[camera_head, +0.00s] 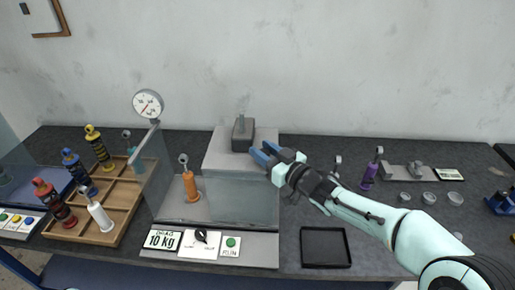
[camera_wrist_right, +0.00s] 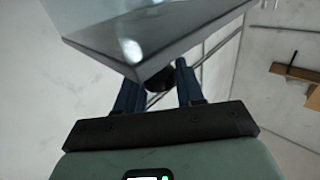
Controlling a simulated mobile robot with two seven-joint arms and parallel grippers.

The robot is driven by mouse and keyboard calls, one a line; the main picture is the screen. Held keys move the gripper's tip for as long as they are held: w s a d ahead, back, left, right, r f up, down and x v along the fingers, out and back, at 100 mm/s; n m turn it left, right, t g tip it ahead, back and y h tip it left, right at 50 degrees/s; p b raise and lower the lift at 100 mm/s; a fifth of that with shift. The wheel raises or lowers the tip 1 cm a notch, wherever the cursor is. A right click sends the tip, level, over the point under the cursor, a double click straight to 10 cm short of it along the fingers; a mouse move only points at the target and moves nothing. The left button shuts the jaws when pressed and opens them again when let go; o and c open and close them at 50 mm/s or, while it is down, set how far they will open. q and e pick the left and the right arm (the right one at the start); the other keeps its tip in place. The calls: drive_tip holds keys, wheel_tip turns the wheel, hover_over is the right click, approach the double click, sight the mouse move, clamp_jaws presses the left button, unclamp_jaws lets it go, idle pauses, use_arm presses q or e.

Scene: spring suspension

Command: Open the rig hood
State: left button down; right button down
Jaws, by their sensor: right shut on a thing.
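The test rig (camera_head: 212,256) stands in the middle of the table, with its clear hood (camera_head: 245,200) over the front part. The hood's see-through panels make its exact opening hard to judge. An orange spring damper (camera_head: 191,186) stands upright behind the clear panels. My right gripper (camera_head: 263,155) is at the hood's upper right edge, beside the grey block of the rig. In the right wrist view, its blue fingers (camera_wrist_right: 160,88) are shut on a small dark part at the edge of the hood (camera_wrist_right: 140,50). My left gripper is not in view.
A wooden tray (camera_head: 113,225) with coloured dampers is at the left. A round gauge (camera_head: 148,104) rises behind the rig. A black empty tray (camera_head: 326,247) lies right of the rig, under my right arm. A purple damper (camera_head: 369,175) and small cups (camera_head: 429,198) stand farther right.

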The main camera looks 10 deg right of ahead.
drive_tip(key=c, duration=0.8)
unclamp_jaws()
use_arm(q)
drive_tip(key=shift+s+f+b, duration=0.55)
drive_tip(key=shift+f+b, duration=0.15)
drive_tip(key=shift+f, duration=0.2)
use_arm(e)
drive_tip(key=v, duration=1.3)
drive_tip(key=shift+s, duration=0.2)
drive_tip(key=shift+d, duration=0.1)
